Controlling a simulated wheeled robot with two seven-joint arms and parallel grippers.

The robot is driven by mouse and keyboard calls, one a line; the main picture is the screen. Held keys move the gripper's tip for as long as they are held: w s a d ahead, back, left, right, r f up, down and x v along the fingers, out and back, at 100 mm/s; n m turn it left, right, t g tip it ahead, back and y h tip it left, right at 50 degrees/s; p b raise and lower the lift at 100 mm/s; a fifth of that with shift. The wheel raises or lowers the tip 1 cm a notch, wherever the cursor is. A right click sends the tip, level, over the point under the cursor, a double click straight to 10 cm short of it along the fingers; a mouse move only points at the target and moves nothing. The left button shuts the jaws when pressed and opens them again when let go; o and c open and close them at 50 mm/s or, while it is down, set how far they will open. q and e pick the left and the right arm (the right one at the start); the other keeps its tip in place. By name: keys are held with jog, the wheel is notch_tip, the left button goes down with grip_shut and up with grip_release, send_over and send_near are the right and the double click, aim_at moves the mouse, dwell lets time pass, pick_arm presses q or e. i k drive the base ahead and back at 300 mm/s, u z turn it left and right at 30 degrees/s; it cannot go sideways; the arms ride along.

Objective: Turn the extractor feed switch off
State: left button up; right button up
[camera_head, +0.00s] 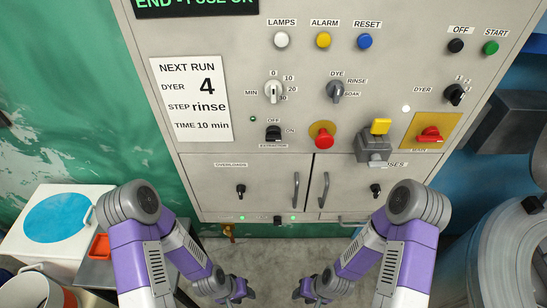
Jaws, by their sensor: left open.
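The extractor feed switch (273,133) is a small black switch on the grey control cabinet, with an OFF label above it, an ON label at its right and a label plate below. Its exact position is too small to tell. My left gripper (247,293) is low in the picture, well below the switch and apart from it; it is open and empty. My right gripper (300,294) is beside it to the right, also low and clear of the cabinet; its jaws are too small to read.
A red mushroom button (323,138) is right of the switch. A white dial (273,91) is above it. A grey box with a yellow top (375,145) sticks out further right. Door handles (296,190) project below. A white box (50,222) stands at left, a metal drum (510,250) at right.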

aim_at(272, 132)
jog(key=k, duration=1.2)
jog(key=z, duration=0.55)
jog(key=i, duration=1.55)
jog(key=u, duration=0.6)
